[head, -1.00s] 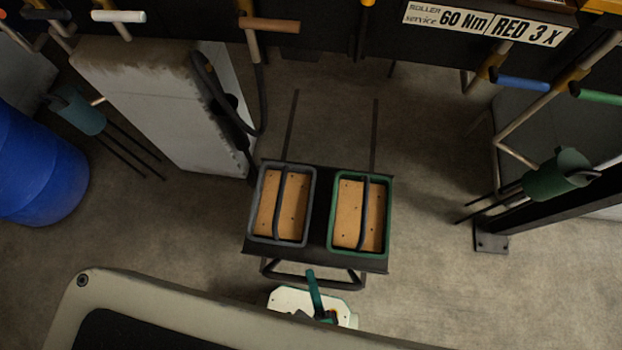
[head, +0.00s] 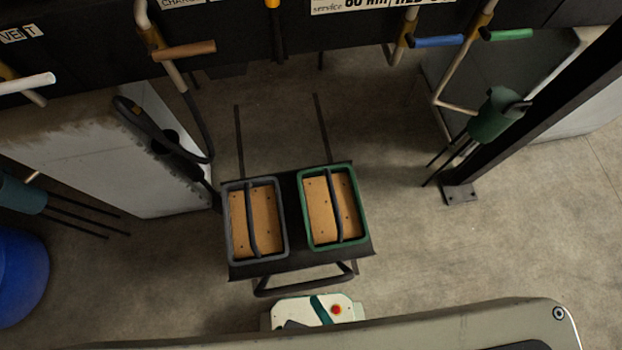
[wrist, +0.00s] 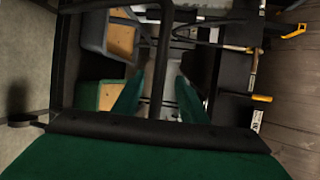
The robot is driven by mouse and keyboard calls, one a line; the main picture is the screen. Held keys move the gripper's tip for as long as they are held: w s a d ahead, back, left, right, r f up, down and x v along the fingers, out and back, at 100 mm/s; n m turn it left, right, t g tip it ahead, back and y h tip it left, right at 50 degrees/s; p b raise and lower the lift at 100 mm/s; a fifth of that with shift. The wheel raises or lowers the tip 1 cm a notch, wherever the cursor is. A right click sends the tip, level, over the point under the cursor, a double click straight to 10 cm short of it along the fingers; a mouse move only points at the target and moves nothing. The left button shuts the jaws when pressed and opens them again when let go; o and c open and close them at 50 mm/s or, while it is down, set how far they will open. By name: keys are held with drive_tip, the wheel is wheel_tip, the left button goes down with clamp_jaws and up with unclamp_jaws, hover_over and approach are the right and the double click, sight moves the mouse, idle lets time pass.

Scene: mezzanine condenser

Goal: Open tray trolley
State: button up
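The tray trolley is a dark flat frame (head: 296,256) carrying a grey-rimmed tray (head: 228,228) on the left and a green-rimmed tray (head: 364,210) on the right. Each tray has a tan inside and a dark bar across it. A dark loop handle (head: 305,283) sticks out at its near side. My gripper's pale housing shows just below the handle in the head view; its fingers are hidden there. In the wrist view my gripper (wrist: 160,80) has its two green fingers apart, with a dark bar (wrist: 164,35) running between them, apparently the handle. Contact is unclear.
A pale block (head: 110,145) with a black hose stands left. A dark post (head: 510,130) with a foot plate stands right. A blue drum (head: 20,265) is lower left. Floor right of the trolley is clear.

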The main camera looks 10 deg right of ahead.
drive_tip(key=v, duration=0.3)
drive_tip(key=shift+s+d, duration=0.1)
drive_tip(key=shift+s, duration=0.05)
